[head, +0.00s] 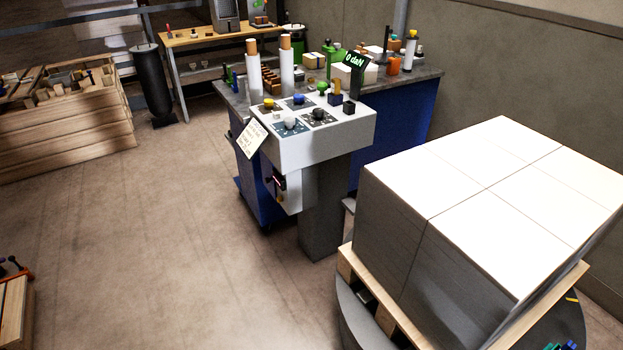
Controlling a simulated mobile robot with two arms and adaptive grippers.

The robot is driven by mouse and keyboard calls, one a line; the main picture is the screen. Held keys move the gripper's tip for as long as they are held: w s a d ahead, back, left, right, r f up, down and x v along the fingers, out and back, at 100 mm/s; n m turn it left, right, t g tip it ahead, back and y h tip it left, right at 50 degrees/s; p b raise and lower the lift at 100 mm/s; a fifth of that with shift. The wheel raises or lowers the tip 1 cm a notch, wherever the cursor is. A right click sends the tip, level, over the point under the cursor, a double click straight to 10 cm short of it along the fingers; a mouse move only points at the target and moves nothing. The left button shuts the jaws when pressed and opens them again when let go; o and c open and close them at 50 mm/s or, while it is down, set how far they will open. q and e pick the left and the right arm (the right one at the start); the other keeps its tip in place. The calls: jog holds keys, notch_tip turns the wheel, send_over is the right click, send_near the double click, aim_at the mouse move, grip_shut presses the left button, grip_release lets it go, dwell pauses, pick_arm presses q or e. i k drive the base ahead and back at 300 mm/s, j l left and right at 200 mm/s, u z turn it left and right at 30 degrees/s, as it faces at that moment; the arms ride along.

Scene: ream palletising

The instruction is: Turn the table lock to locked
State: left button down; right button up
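A grey control console (322,141) stands in the middle of the head view. Its sloped top carries several knobs, among them a yellow knob (268,103), a blue knob (298,99), a grey knob (290,123), a dark knob (317,114) and a green knob (322,88). A dark switch with a red part (277,182) is on its front side. I cannot tell which control is the table lock, or its setting. A display (355,60) reads "0 daN".
White-topped blocks (480,190) sit on a wooden pallet (384,318) over a round grey base (352,320) at right. A blue-sided bench (405,125) with many items stands behind the console. A wooden crate (65,140) stands at left. The floor (170,240) left of the console is clear.

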aim_at(269, 103)
jog(key=i+j, duration=0.25)
jog(key=i, duration=0.3)
jog(key=i+j+z, duration=0.1)
jog(key=i+j, duration=0.2)
jog(key=i, duration=0.2)
